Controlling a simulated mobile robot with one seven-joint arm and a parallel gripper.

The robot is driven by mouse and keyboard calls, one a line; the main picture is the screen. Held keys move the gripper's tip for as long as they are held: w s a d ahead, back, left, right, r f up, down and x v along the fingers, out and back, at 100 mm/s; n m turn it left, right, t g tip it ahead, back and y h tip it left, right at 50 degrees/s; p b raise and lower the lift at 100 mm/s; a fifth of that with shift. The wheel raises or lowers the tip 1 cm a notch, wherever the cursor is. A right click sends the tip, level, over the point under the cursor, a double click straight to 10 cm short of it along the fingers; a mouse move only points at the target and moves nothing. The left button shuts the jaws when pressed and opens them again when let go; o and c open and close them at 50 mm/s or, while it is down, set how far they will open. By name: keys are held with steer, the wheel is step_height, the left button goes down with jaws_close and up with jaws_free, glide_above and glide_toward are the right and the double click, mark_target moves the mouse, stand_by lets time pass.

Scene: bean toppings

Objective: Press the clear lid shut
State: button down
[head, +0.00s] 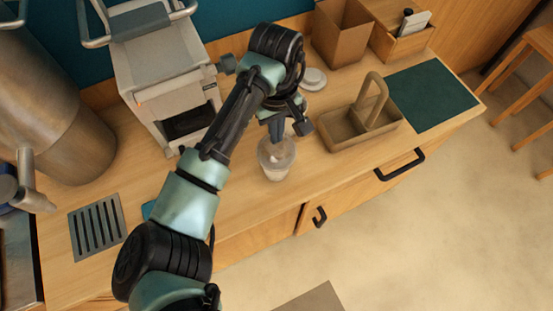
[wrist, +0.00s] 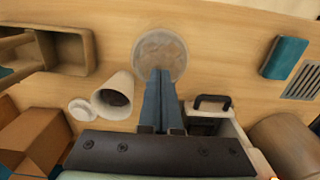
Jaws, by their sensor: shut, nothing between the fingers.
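A clear cup (head: 273,172) with pale contents stands upright on the wooden counter, in front of my arm. Its round clear lid (wrist: 157,48) lies over the top in the wrist view; I cannot tell whether its rim is fully seated. My gripper (head: 277,138) is shut and empty, pointing down at the cup. In the wrist view the closed fingertips (wrist: 160,72) overlap the lid's near edge. Whether they touch it or hover just above cannot be told. The fingers hide part of the rim.
A tan carrier with a handle (head: 345,133) stands right of the cup. A white canister (wrist: 112,97) and a small white lid (wrist: 83,109) are nearby. A machine (head: 160,70) stands behind to the left, and a dark green mat (head: 432,97) lies at right.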

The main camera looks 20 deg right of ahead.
steer(key=shift+f, duration=0.7)
step_height(320, 180, up, 5)
steer(key=p, duration=0.5)
steer(key=shift+f, duration=0.15)
